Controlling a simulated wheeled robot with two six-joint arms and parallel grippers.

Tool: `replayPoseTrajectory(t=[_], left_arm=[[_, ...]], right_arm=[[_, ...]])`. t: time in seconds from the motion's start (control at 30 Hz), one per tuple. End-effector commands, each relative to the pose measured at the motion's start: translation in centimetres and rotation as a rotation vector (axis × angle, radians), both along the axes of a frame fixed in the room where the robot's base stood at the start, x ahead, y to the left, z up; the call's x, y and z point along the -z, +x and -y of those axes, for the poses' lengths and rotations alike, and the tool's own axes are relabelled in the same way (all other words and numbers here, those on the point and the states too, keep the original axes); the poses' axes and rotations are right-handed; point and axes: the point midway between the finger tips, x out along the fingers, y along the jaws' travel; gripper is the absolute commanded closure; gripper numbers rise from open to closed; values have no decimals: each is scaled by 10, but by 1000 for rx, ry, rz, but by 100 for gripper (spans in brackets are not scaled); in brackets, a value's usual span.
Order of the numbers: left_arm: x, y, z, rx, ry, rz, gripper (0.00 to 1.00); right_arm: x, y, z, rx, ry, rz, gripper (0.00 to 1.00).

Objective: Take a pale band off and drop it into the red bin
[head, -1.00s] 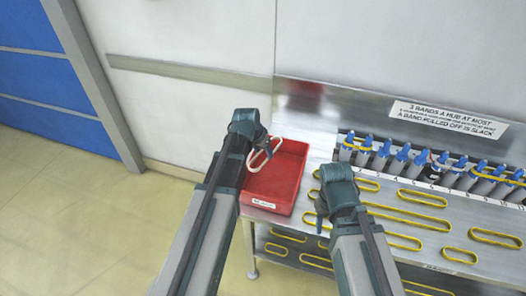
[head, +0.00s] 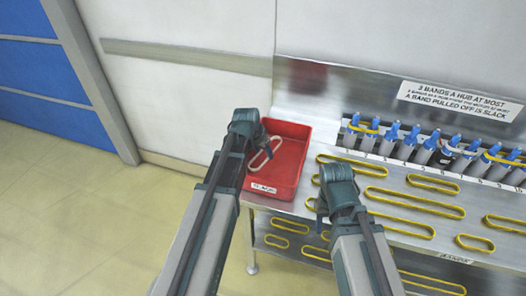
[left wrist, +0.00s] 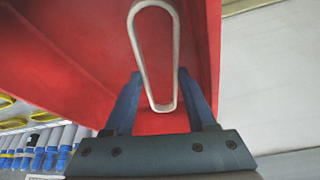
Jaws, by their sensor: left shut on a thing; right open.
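The pale band (head: 265,152) is a long thin loop held by my left gripper (head: 258,141) over the red bin (head: 289,172). In the left wrist view, the pale band (left wrist: 174,50) has its near end between the fingers of the left gripper (left wrist: 160,85), with the red bin (left wrist: 70,50) behind it. My left gripper is shut on the band. My right gripper (head: 320,208) is open and empty, above the bench just right of the bin. Its fingertips are partly hidden by its own body.
The metal bench (head: 388,212) carries several loose yellow bands (head: 403,203). A row of blue-topped hubs (head: 425,148) stands along the back, some with bands around them. A sign (head: 459,100) is on the backboard. A lower shelf holds more yellow bands (head: 290,226). Open floor lies left.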

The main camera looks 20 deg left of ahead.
Motion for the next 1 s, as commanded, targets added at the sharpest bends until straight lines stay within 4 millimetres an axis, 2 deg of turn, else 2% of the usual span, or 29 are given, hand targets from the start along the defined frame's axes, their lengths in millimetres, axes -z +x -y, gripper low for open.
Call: replayPoseTrajectory(t=[0.33, 0.37, 0.53, 0.57, 1.0], left_arm=[[4, 0, 0, 0, 0, 0, 97], [4, 0, 0, 0, 0, 0, 42], [4, 0, 0, 0, 0, 0, 11], [4, 0, 0, 0, 0, 0, 9], [-2, -2, -1, -1, 2, 1, 9]], right_arm=[[4, 0, 0, 0, 0, 0, 50], [4, 0, 0, 0, 0, 0, 50], [4, 0, 0, 0, 0, 0, 50], [4, 0, 0, 0, 0, 0, 50], [-2, 0, 0, 0, 0, 0, 50]])
